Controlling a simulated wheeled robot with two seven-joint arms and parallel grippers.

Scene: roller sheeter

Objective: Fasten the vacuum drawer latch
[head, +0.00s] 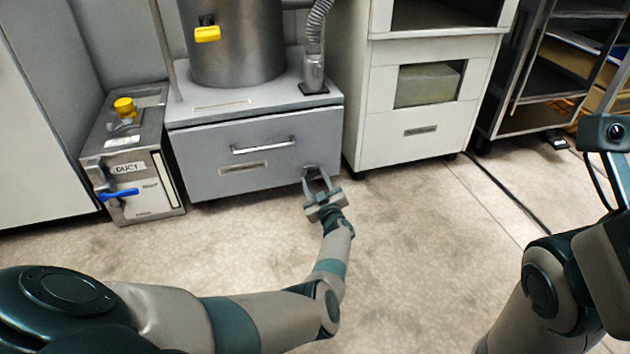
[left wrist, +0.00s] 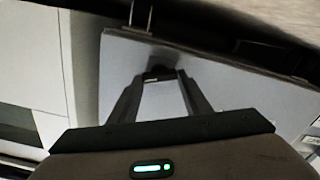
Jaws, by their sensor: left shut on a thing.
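The grey vacuum drawer (head: 205,160) is closed flush in its cabinet, with a bar handle (head: 263,146) and a label plate on its front. My left gripper (head: 317,174) is at the drawer front's lower right corner. Its fingers are around a small dark latch (left wrist: 158,72), which shows between the fingertips in the left wrist view. The gripper is shut on this latch, and the fingers hide part of it. I cannot tell whether the latch is fastened. My right arm (head: 550,290) is at the right edge, and its gripper is not clearly in view.
A metal duct box (head: 130,165) with a blue lever stands left of the drawer cabinet. A steel cylinder (head: 235,50) and a hose (head: 318,25) stand on top. A white cabinet (head: 415,130) stands close on the right. The floor in front is clear.

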